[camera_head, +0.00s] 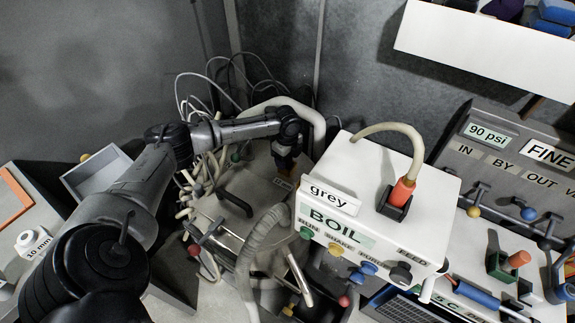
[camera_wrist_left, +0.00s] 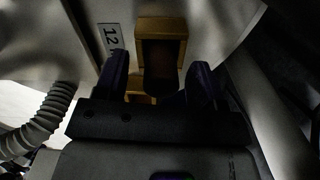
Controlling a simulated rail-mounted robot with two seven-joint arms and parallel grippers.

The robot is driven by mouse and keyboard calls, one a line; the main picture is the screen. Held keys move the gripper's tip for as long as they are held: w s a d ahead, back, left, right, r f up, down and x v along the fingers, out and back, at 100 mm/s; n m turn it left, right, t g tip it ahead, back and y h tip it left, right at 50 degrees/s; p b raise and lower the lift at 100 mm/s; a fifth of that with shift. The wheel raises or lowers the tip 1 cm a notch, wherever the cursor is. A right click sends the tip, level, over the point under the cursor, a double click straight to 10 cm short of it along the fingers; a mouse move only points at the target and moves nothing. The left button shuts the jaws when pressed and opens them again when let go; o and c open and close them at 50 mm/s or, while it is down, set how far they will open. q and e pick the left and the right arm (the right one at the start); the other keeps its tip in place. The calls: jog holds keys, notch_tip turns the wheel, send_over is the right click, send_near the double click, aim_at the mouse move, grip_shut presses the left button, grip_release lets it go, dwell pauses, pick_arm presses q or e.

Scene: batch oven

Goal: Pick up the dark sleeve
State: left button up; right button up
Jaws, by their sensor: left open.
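The dark sleeve (camera_wrist_left: 160,84) looks like a dark brown cylinder in the left wrist view, with its upper end inside a yellow-brown square holder (camera_wrist_left: 162,27). My left gripper (camera_wrist_left: 160,72) is open, with one finger to each side of the sleeve. Shadow hides whether either finger touches it. In the head view my left gripper (camera_head: 285,160) points down over the back of the grey machine top, and the sleeve is hidden or too dark to make out there. My right gripper is not in view.
A "12" label (camera_wrist_left: 111,37) is beside the holder. The white BOIL box (camera_head: 370,185) stands close to the right of my left gripper in the head view. Pale hoses (camera_head: 322,125) and loose cables (camera_head: 205,85) crowd behind and around it. A ribbed hose (camera_head: 250,255) rises in front.

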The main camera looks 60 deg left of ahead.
pick_arm(q)
jog(key=shift+r, duration=0.1)
jog(key=c, duration=1)
